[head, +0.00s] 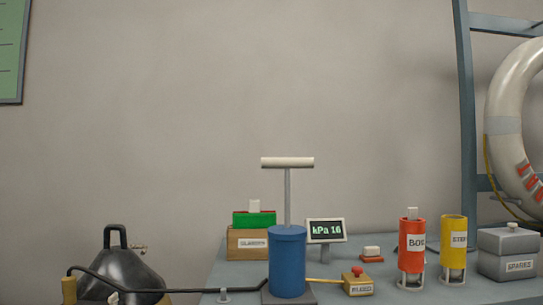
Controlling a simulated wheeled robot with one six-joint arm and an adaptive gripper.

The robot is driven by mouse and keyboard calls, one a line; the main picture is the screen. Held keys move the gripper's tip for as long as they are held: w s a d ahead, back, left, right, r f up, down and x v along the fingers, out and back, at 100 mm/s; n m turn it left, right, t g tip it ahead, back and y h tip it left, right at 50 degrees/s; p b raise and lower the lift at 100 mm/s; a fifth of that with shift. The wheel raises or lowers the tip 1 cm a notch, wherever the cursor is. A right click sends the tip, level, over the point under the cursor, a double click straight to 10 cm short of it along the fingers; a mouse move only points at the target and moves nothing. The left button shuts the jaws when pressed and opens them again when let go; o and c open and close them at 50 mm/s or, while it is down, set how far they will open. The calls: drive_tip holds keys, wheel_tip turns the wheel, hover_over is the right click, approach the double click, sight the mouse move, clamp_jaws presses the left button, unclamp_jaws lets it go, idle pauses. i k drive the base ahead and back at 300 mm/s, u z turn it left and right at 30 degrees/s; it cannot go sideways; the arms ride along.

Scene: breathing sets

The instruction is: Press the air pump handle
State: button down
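The air pump in the head view has a blue cylinder (287,262) on a dark base plate. Its white T-shaped handle (287,162) stands raised on a grey rod (288,198), well above the cylinder. A gauge display (325,231) just right of the pump reads "kPa 16". My gripper is not in view, so nothing shows touching the handle.
A wooden box (246,244) with a green top stands left behind the pump. A yellow box with a red button (358,282) sits to the right. Red (411,247) and yellow (453,235) cylinders stand farther right. A dark hose runs left. Space above the handle is clear.

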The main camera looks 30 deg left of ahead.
sight(287, 164)
drive_tip(key=k, duration=0.55)
drive_tip(key=u, duration=1.05)
drive_tip(key=i, duration=0.45)
drive_tip(key=z, duration=0.05)
